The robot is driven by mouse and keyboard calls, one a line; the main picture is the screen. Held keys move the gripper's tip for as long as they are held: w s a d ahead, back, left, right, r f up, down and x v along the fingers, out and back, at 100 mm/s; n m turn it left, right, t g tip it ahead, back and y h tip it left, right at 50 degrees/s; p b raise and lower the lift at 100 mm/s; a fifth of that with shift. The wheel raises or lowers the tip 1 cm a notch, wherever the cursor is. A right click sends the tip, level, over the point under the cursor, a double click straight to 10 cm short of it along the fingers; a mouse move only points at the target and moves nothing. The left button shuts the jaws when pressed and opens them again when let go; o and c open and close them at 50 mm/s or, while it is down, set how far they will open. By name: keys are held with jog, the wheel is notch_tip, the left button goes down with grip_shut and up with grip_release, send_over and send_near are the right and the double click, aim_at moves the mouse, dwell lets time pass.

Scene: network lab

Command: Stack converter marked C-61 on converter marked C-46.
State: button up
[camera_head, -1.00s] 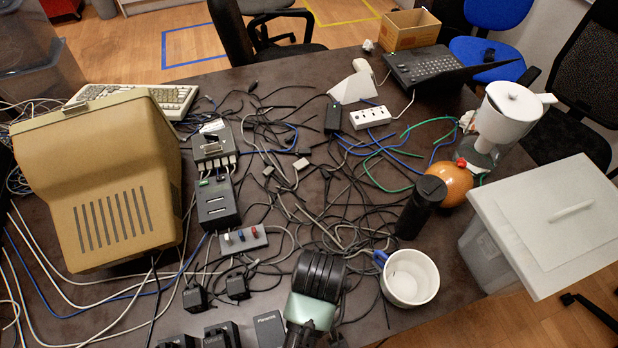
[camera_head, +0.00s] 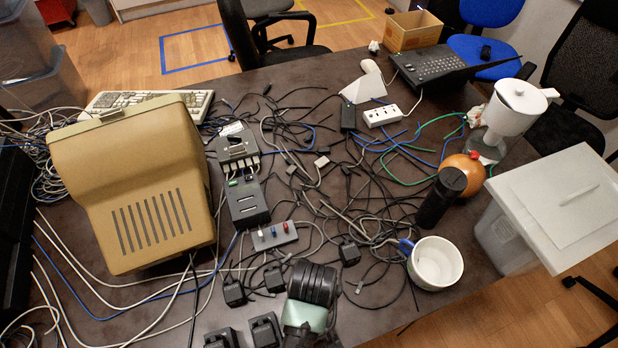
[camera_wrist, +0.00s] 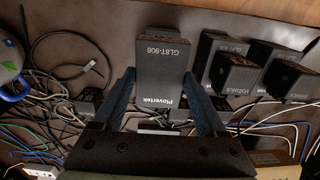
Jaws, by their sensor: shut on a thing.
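My gripper (camera_wrist: 160,88) is shut on a dark box (camera_wrist: 164,65) lettered Plovertek and GL8T-908 in the wrist view, one finger along each side. Whether the box is clear of the table I cannot tell. In the head view my wrist (camera_head: 310,295) hides the fingers and this box. Several black boxes stand nearby: two at the front edge (camera_head: 220,338) (camera_head: 265,328), two behind them (camera_head: 233,293) (camera_head: 274,280), and one right of my wrist (camera_head: 348,252). Some also show right of the held box in the wrist view (camera_wrist: 236,73). I cannot read C-61 or C-46 on any box.
Loose cables cover the table middle. A white mug (camera_head: 435,264) and a black bottle (camera_head: 440,198) stand to the right, a beige monitor (camera_head: 140,190) to the left. A small switch block (camera_head: 274,236) lies behind my wrist. Bare table shows at the front right (camera_head: 390,310).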

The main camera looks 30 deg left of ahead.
jog(key=shift+f, duration=2.4)
jog(key=shift+f, duration=0.1)
jog(key=o, duration=1.6)
notch_tip(320, 180, up, 12)
jog(key=shift+r, duration=0.15)
